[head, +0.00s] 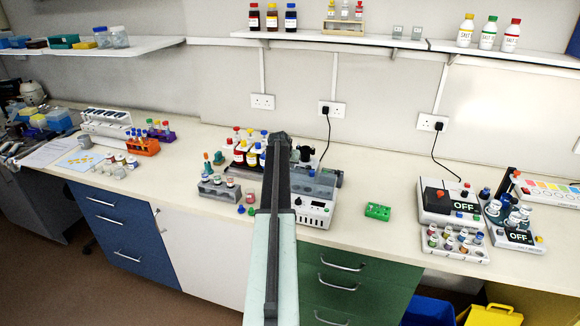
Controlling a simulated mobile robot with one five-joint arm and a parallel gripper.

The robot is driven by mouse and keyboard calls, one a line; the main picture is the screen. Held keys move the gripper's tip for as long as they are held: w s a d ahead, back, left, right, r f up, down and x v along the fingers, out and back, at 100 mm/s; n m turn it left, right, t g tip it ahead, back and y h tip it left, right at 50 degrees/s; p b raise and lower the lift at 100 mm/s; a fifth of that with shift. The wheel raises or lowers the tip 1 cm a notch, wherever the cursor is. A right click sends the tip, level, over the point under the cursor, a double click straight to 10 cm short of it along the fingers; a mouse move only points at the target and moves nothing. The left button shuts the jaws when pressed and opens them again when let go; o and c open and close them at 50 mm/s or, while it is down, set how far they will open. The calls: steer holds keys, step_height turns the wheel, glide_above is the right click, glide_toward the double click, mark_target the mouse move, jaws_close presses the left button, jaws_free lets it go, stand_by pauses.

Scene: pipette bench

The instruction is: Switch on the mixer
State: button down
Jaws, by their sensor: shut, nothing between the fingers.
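Two white devices with dark displays reading OFF stand on the right of the bench. The left one (434,214) has a black top and a red part near its display. The right one (519,248) carries several capped tubes on top and has a small orange knob at its right side. I cannot tell which of them is the mixer; neither bears a readable name. My arm rises through the middle of the head view, left of both devices and well apart from them. My gripper's fingers do not show; the end of my arm hides them or they lie behind it.
A white instrument with knobs (315,212) stands partly behind my arm. A green block (377,211) lies on the bench (345,240) between it and the OFF devices. A tube rack (456,244) stands before the left device. A colour chart (548,190) is behind the right one.

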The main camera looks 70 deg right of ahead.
steer(key=shift+f, duration=0.1)
steer(key=shift+a+f+b, duration=0.1)
steer(key=shift+f+b, duration=0.2)
steer(key=shift+f, duration=0.1)
steer(key=shift+r, duration=0.15)
steer(key=shift+r+p, duration=0.75)
steer(key=shift+p, duration=0.15)
